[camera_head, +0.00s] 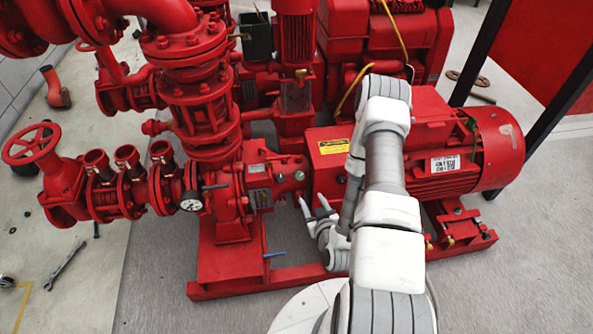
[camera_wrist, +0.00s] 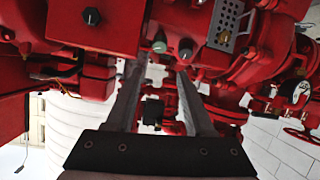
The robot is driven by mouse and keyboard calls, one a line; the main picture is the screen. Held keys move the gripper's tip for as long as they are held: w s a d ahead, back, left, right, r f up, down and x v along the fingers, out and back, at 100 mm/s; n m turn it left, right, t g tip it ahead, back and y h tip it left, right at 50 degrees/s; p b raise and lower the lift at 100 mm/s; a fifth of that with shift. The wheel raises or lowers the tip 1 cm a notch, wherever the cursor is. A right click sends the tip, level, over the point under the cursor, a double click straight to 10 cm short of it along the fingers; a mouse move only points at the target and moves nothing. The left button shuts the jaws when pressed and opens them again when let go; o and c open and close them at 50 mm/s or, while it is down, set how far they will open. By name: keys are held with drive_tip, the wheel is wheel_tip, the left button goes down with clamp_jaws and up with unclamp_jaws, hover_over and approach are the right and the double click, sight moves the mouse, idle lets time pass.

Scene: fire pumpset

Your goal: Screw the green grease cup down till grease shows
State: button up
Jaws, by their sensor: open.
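Two small rounded caps sit on the red pump housing near the coupling. In the wrist view the left cap (camera_wrist: 159,47) looks green and the right cap (camera_wrist: 185,53) looks grey-green. I cannot tell for sure which one is the green grease cup. In the head view a small greenish cap (camera_head: 299,175) shows at the shaft, left of the motor. My gripper (camera_head: 314,203) is open, with its two pale fingers below and slightly right of that cap. In the wrist view my gripper (camera_wrist: 159,72) has empty space between its fingertips, with the caps just beyond. No grease can be made out.
The red motor (camera_head: 470,155) stands at the right of the pump. A pressure gauge (camera_head: 191,201) and a red handwheel (camera_head: 32,146) are at the left. A perforated grey guard (camera_wrist: 229,22) is close to the caps. A blue-handled valve (camera_head: 274,254) sits low near the base frame.

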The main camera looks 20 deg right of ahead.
sight(300, 176)
drive_tip(key=b+x, duration=0.5)
drive_tip(key=x, duration=1.2)
drive_tip(key=shift+w+f, duration=0.1)
drive_tip(key=shift+w, duration=0.05)
clamp_jaws()
